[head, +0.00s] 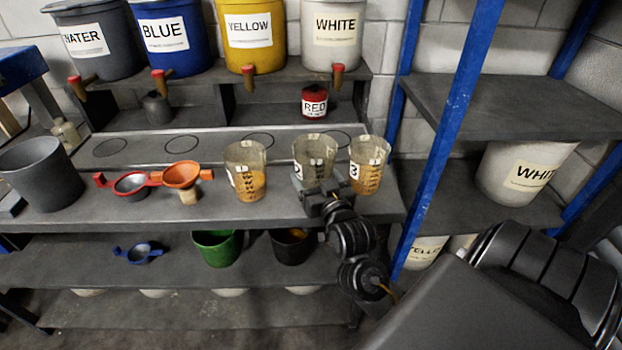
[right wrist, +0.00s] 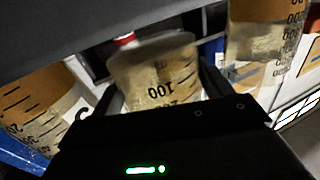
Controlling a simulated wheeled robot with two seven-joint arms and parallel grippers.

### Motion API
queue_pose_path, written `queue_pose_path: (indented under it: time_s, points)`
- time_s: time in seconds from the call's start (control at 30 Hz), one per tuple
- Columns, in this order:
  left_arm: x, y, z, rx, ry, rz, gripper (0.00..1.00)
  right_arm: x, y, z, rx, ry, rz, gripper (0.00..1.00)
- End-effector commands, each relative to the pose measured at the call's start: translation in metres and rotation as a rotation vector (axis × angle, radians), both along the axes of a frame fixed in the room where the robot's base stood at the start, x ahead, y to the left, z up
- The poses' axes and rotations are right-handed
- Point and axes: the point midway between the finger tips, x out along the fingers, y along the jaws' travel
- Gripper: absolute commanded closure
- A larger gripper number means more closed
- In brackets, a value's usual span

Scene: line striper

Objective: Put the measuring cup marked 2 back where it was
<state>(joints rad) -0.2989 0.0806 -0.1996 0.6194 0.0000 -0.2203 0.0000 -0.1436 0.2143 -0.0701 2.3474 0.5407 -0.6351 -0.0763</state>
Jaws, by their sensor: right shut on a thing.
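The measuring cup marked 2 (head: 316,156) is clear and looks mostly empty. It is in the middle of three cups over the bench (head: 110,208). My right gripper (head: 319,190) is shut on its near side; in the right wrist view the cup (right wrist: 158,75) sits between the two fingers (right wrist: 160,95). The cup looks about upright. Its base is hidden, so I cannot tell whether it touches the bench. Cup 3 (head: 369,165), with orange liquid, stands close on its right. Another cup (head: 246,172) with orange liquid stands to its left. My left gripper is not in view.
A grey bucket (head: 38,175), a red-handled strainer (head: 131,187) and an orange funnel (head: 182,176) stand on the left of the bench. Behind is a raised strip (head: 215,147) with dark rings. A blue post (head: 445,130) rises on the right.

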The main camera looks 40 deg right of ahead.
Motion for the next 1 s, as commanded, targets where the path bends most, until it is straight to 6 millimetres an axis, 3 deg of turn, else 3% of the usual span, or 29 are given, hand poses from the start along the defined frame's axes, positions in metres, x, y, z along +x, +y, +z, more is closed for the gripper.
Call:
queue_pose_path:
  time_s: [0.23, 0.67, 0.7, 0.83, 1.0]
  points:
    - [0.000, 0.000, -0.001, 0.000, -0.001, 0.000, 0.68, 0.025, -0.009, -0.020, -0.002, 0.001, 0.001, 0.56]
    - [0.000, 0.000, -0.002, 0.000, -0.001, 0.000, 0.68, 0.026, -0.009, -0.026, 0.000, 0.000, 0.000, 0.56]
    - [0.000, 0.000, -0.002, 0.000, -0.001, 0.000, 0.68, 0.027, -0.009, -0.025, 0.000, -0.001, 0.000, 0.18]
    - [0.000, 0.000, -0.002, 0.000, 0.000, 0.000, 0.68, 0.026, -0.009, -0.025, 0.000, 0.000, 0.000, 0.01]
    - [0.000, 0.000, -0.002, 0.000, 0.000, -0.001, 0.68, 0.026, -0.009, -0.025, 0.000, 0.000, 0.000, 0.00]
